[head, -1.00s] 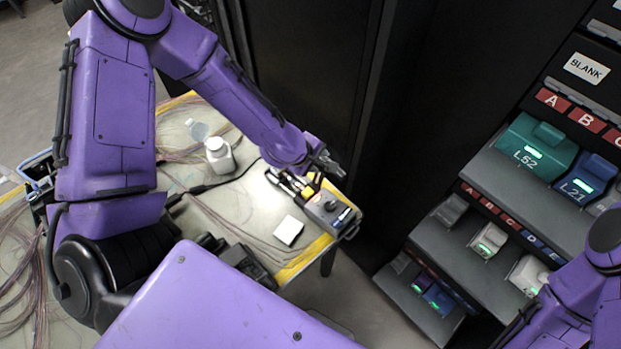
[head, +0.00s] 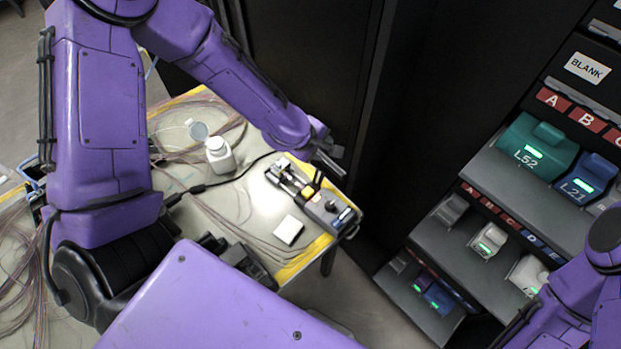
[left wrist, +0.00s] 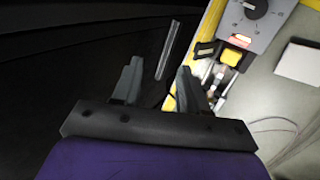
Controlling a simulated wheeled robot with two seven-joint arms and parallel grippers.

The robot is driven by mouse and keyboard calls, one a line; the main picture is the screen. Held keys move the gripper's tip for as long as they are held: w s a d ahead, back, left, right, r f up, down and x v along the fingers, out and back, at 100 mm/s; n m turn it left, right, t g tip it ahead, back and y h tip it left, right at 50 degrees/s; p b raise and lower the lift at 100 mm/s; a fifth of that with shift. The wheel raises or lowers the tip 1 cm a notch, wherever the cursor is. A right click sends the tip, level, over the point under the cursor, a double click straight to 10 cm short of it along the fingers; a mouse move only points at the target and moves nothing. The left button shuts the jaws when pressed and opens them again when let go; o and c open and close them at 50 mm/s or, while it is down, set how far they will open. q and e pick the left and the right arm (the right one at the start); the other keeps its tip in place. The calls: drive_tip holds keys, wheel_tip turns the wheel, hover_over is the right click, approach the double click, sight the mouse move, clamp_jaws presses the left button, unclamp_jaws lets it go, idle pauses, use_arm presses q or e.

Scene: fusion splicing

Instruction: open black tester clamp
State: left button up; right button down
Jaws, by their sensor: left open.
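The tester (head: 327,210) is a grey box with a dark knob at the right end of the table. It also shows in the left wrist view (left wrist: 258,22), with a lit red-orange window. A small black clamp piece (head: 318,178) stands up beside a yellow part (head: 308,192). In the left wrist view the black piece (left wrist: 205,48) is next to the yellow part (left wrist: 231,56). I cannot tell how far the clamp is raised. My left gripper (head: 330,160) is open and empty, above and beyond the clamp, apart from it. My right gripper is out of view.
A white bottle (head: 218,155), loose fibres and a white block (head: 289,230) are on the table (head: 255,205). A dark cabinet (head: 335,60) stands close behind the tester. A rack of modules (head: 490,190) is at the right. A thin grey bar (left wrist: 167,50) shows between my left fingers.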

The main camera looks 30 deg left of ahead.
use_arm(q)
drive_tip(key=v, duration=1)
drive_tip(key=shift+r, duration=0.2)
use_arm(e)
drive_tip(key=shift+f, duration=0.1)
